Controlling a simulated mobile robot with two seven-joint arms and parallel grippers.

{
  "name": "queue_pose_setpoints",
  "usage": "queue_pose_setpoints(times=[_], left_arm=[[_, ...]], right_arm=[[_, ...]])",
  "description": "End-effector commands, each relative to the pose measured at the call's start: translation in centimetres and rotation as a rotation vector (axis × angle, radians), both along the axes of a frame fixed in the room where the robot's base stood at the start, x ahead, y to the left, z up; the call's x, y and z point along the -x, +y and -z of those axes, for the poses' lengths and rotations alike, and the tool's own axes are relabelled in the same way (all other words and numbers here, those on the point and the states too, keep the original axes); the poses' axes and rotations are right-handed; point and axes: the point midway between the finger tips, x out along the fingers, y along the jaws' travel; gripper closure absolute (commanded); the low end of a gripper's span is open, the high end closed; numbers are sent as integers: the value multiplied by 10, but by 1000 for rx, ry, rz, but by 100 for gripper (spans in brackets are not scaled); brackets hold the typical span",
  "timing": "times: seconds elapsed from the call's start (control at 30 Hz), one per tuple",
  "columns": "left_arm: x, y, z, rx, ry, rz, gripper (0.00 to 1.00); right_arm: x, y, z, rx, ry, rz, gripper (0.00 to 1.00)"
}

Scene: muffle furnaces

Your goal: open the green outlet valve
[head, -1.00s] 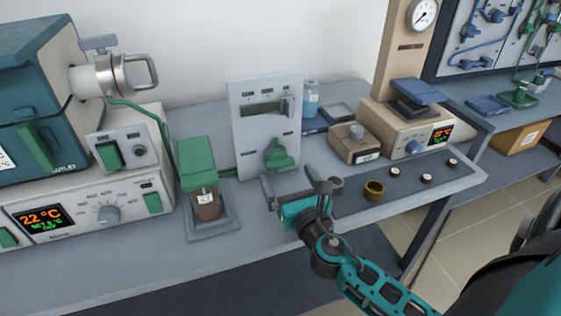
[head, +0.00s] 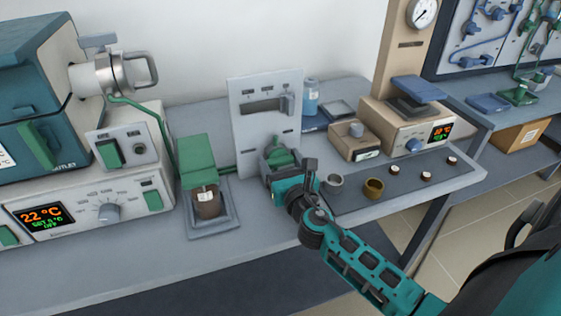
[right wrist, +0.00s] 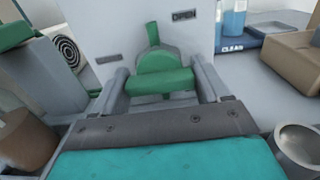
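The green outlet valve (head: 280,157) is a green handle on the lower part of a pale upright panel (head: 240,140). In the right wrist view the valve (right wrist: 160,78) has a narrow tip pointing up and a thick crossbar lying about level. My right gripper (head: 287,168) is in front of it in the head view and hides part of it. In the right wrist view the fingers of this gripper (right wrist: 160,74) are wide apart, one at each end of the crossbar. I cannot tell whether they touch it. My left gripper is not in view.
An "OPEN" label (right wrist: 183,15) sits upper right of the valve. A brown jar (head: 207,203) stands under a green block on the left. A grey metal cup (head: 333,183) and a brass ring (head: 373,188) stand right of my gripper.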

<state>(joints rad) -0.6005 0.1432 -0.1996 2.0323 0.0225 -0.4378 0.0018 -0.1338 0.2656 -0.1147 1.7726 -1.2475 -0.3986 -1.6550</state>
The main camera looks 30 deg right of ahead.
Motion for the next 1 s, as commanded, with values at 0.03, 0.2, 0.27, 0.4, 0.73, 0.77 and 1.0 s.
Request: queue_pose_setpoints(times=[0.03,0.2,0.27,0.4,0.73,0.77,1.0], left_arm=[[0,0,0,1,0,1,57],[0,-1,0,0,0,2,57],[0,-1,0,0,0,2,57],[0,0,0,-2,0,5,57],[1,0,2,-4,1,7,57],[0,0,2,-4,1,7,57],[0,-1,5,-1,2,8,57]], right_arm=[[0,0,0,0,0,0,30],[0,0,0,0,0,0,46],[0,0,0,0,0,0,52],[0,0,0,-1,0,0,58],[0,0,1,-82,-20,1,58],[0,0,1,-98,-24,1,58],[0,0,1,-283,-68,1,58]])
